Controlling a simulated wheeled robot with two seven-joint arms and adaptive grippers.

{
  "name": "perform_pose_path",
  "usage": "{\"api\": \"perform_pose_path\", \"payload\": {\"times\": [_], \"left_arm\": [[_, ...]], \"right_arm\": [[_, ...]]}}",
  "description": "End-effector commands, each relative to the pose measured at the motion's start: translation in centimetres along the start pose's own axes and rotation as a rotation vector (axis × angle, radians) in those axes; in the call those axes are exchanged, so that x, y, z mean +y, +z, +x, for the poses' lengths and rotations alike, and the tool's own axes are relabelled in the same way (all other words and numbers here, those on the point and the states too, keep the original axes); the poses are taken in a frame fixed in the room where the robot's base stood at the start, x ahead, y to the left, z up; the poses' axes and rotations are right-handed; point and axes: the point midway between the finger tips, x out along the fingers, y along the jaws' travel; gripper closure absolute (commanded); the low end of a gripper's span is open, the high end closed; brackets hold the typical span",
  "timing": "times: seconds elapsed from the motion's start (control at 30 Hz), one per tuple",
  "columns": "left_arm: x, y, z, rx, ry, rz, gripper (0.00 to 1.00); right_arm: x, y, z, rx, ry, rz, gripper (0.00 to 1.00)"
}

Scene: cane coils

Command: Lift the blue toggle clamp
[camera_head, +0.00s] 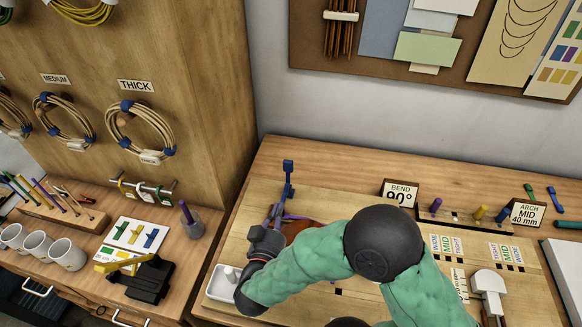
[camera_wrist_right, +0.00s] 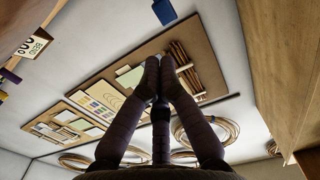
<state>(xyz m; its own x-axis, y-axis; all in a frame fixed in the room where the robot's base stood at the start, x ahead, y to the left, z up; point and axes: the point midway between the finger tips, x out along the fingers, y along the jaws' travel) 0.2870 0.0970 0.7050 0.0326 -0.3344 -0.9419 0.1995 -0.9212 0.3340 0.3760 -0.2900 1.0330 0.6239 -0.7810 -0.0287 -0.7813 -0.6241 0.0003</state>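A tall blue piece that looks like the blue toggle clamp (camera_head: 288,180) stands upright on the workbench board in the head view. A squared blue end (camera_wrist_right: 164,12) shows at the top edge of the wrist view, apart from the fingertips. My right gripper (camera_head: 280,213) is low at the foot of the blue piece, but whether it touches it I cannot tell. In the wrist view the dark fingers of the right gripper (camera_wrist_right: 159,68) lean together and their tips nearly meet, with nothing clearly held. My green-sleeved right arm hides the board's front. My left gripper is out of view.
A white tray (camera_head: 222,287) lies left of the right gripper. A black device with a yellow bar (camera_head: 148,279) and white mugs (camera_head: 68,254) stand on the left bench. A "BEND 90°" card (camera_head: 399,194) and a peg rack (camera_head: 456,217) are to the right.

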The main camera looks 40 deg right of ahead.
Motion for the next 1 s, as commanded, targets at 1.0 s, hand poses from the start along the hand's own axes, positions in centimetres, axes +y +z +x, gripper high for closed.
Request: {"api": "perform_pose_path", "payload": {"times": [1.0], "left_arm": [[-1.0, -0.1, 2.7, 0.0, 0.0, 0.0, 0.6]], "right_arm": [[0.1, 0.2, 9.9, 0.0, 0.005, 0.001, 1.0]]}}
